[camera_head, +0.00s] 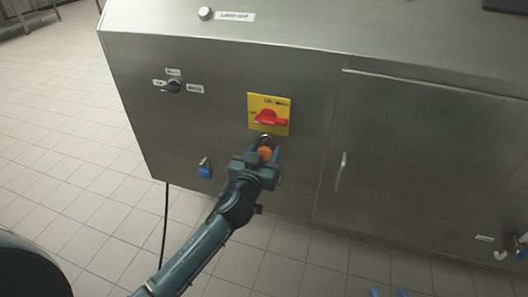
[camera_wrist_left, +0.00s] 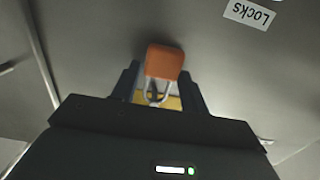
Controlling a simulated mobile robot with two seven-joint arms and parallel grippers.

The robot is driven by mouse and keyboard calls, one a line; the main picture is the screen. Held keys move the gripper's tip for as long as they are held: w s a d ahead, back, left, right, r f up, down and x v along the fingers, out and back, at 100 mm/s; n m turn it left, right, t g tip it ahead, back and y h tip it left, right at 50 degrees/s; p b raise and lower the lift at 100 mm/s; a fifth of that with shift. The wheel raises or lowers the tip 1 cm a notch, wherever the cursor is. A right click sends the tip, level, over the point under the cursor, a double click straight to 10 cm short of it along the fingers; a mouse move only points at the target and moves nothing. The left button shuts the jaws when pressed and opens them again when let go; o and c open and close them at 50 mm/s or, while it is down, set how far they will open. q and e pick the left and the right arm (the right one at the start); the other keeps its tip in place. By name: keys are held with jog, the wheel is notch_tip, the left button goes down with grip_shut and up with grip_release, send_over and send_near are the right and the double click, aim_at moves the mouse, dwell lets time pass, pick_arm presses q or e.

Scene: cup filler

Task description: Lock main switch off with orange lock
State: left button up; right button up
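The main switch is a red rotary handle (camera_head: 268,118) on a yellow plate (camera_head: 282,101) on the steel cabinet front. The orange lock (camera_head: 265,153) is just below the plate, its metal shackle pointing up toward it. My left gripper (camera_head: 264,152) is shut on the lock body, a finger on each side. In the left wrist view, the orange lock (camera_wrist_left: 164,62) sits between the fingertips, with a strip of yellow plate (camera_wrist_left: 172,103) behind the shackle. Whether the shackle touches the plate cannot be told.
A blue lock (camera_head: 205,170) hangs on the cabinet left of my gripper. A black selector knob (camera_head: 172,87) is at upper left, and a door handle (camera_head: 341,171) is to the right. A LOCKS label (camera_wrist_left: 248,13) shows upside down in the left wrist view.

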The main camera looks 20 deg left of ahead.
pick_arm(q)
jog(key=o, duration=0.3)
